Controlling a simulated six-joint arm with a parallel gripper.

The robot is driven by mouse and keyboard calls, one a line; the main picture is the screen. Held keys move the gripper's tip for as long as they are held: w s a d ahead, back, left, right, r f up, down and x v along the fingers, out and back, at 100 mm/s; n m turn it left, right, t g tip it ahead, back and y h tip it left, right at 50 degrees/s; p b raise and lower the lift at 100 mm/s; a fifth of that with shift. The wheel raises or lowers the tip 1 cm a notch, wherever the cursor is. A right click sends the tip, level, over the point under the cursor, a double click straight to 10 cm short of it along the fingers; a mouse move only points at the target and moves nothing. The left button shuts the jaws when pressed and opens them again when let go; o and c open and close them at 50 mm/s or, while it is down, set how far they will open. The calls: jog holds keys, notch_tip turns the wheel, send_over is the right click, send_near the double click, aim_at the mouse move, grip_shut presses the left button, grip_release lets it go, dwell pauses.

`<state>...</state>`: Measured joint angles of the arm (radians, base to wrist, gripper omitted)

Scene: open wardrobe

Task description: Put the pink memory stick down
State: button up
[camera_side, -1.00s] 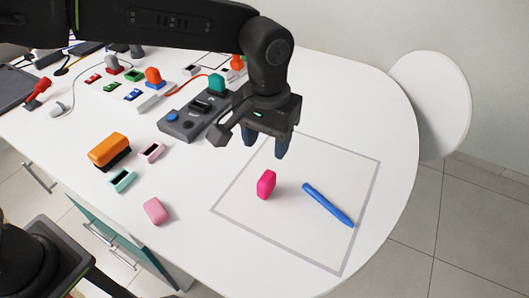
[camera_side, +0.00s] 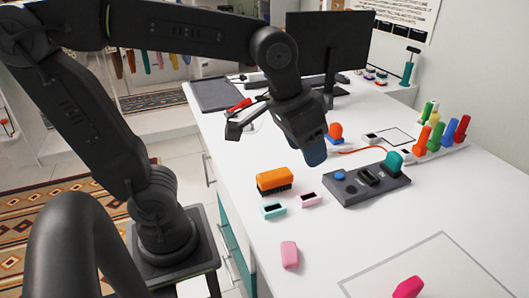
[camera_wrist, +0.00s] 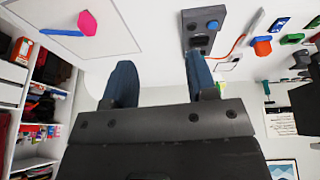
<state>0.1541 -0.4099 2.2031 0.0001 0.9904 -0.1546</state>
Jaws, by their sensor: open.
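A hot-pink block (camera_side: 408,287) stands on the table inside a grey outlined square (camera_side: 440,238), cut off by the lower edge of the side view. It also shows in the wrist view (camera_wrist: 87,23), at the end of a blue pen (camera_wrist: 60,32). A paler pink block (camera_side: 289,254) lies nearer my base. I cannot tell for sure which is the memory stick. My gripper (camera_side: 315,152) is above the table, behind the orange brush and away from both pink blocks. In the wrist view its blue fingers (camera_wrist: 160,80) are apart with nothing between them.
The orange brush (camera_side: 273,180), a teal holder (camera_side: 273,210) and a pink holder (camera_side: 311,199) lie near the table's left edge. A grey device (camera_side: 345,192) with a teal plug stands to their right. Colored sticks (camera_side: 434,136) stand at the back right.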

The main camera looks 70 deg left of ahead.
jog(key=s+a+f+t, duration=0.1)
jog(key=s+a+f, duration=0.2)
jog(key=s, duration=0.3)
jog(key=shift+s+a+y, duration=0.15)
jog(key=shift+a+y, duration=0.15)
jog(key=shift+a, duration=0.3)
dwell(0.7)
